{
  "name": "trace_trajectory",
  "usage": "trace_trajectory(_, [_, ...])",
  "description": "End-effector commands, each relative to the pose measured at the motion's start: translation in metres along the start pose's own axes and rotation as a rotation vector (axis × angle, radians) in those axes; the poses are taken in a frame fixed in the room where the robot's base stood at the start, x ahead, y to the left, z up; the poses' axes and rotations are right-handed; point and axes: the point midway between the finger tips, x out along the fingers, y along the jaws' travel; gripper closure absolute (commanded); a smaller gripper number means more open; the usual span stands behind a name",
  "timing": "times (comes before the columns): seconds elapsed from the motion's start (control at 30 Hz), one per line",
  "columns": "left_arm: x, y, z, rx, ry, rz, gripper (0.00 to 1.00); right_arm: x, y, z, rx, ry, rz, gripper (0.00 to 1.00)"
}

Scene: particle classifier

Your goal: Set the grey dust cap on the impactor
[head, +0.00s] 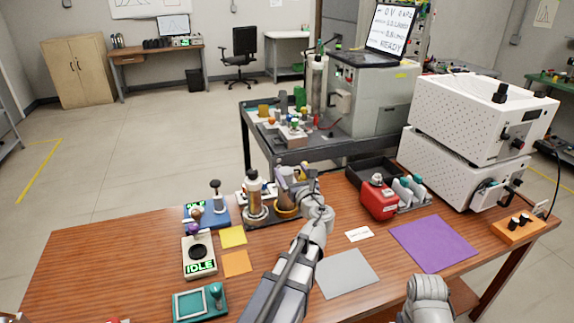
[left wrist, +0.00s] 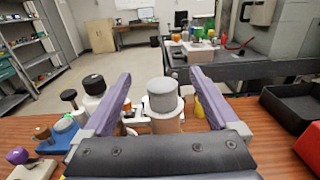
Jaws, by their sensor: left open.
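In the left wrist view a grey round cap (left wrist: 162,96) with a rim stands between my open fingers, with a gap on both sides. It appears to rest on a pale tan cylinder (left wrist: 166,124); the contact is not clear. My left gripper (head: 297,178) is at the back middle of the table and hides most of this in the head view. A yellow ring (head: 287,213) shows below it. I cannot tell which column is the impactor.
Left of the columns are a blue stand (head: 221,218) and a scale reading IDLE (head: 199,264). A red container (head: 379,199) and black tray (head: 363,173) stand to the right. A grey mat (head: 347,273) and purple mat (head: 433,243) lie bare.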

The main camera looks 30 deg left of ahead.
Motion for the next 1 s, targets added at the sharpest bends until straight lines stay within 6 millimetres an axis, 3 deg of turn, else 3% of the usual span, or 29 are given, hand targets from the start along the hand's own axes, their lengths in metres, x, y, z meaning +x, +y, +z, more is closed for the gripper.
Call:
trace_trajectory(0.03, [-0.015, 0.002, 0.000, 0.000, 0.000, -0.003, 0.06, 0.000, 0.000, 0.000, 0.000, 0.000, 0.000, 0.00])
trace_trajectory(0.2, [-0.044, 0.001, 0.000, 0.000, 0.000, -0.002, 0.06, 0.000, 0.000, 0.000, 0.000, 0.000, 0.000, 0.00])
trace_trajectory(0.4, [-0.062, 0.000, 0.000, 0.000, 0.000, -0.001, 0.06, 0.000, 0.000, 0.000, 0.000, 0.000, 0.000, 0.00])
trace_trajectory(0.83, [-0.065, 0.000, 0.000, 0.000, 0.000, 0.001, 0.06, 0.000, 0.000, 0.000, 0.000, 0.000, 0.000, 0.00])
trace_trajectory(1.0, [-0.053, -0.001, 0.000, 0.000, 0.000, 0.002, 0.06, 0.000, 0.000, 0.000, 0.000, 0.000, 0.000, 0.00])
